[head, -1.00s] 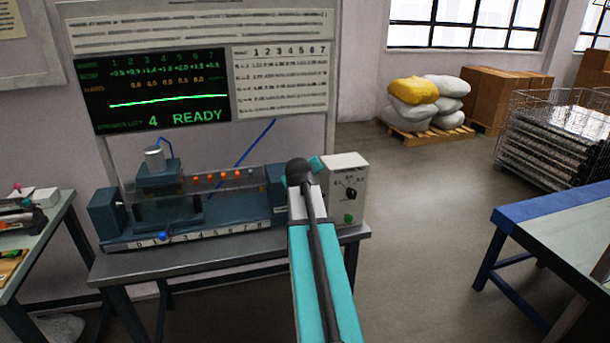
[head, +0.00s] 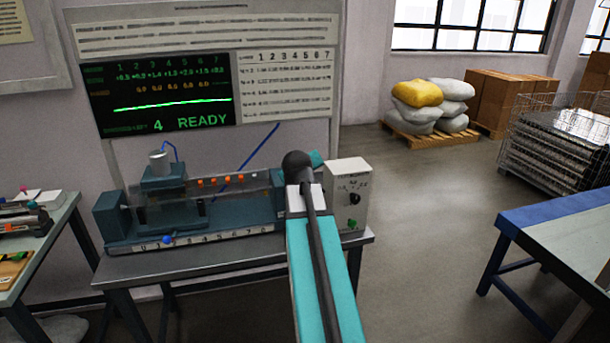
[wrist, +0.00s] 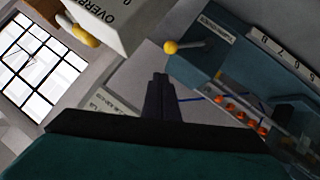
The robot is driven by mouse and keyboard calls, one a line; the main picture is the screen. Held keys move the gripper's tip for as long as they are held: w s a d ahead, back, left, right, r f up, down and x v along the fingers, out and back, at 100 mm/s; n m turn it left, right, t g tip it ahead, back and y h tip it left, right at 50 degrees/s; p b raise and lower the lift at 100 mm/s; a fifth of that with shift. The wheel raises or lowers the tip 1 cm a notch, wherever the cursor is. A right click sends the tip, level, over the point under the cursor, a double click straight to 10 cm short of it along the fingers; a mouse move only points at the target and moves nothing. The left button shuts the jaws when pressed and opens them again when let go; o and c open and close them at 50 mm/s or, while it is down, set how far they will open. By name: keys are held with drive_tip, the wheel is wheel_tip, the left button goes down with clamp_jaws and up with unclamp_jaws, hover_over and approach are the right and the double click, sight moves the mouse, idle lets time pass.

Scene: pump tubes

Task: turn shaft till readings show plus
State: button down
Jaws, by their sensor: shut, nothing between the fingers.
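The pump rig (head: 210,239) stands on a grey bench, with a clear tube, a row of orange pieces (head: 214,181) and a numbered strip along its front. A dark screen (head: 160,95) behind it shows a green line, small plus-signed readings and "4 READY". In the wrist view, a short rod with a yellow knob (wrist: 170,47) sticks out of the rig's teal end block (wrist: 212,48); I cannot tell whether it is the shaft. My gripper (wrist: 160,78) is shut and empty, pointing toward the rig's end, apart from the knob. In the head view my arm hides it.
A white control box (head: 347,195) with a black dial and green button stands at the rig's right end, close to my arm. A side table (head: 30,240) is at left and a blue-edged table (head: 560,240) at right. Open floor lies between.

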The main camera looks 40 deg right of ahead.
drive_tip(key=b+v, duration=0.1)
drive_tip(key=v, duration=0.5)
drive_tip(key=shift+s+r, duration=0.1)
idle(0.5)
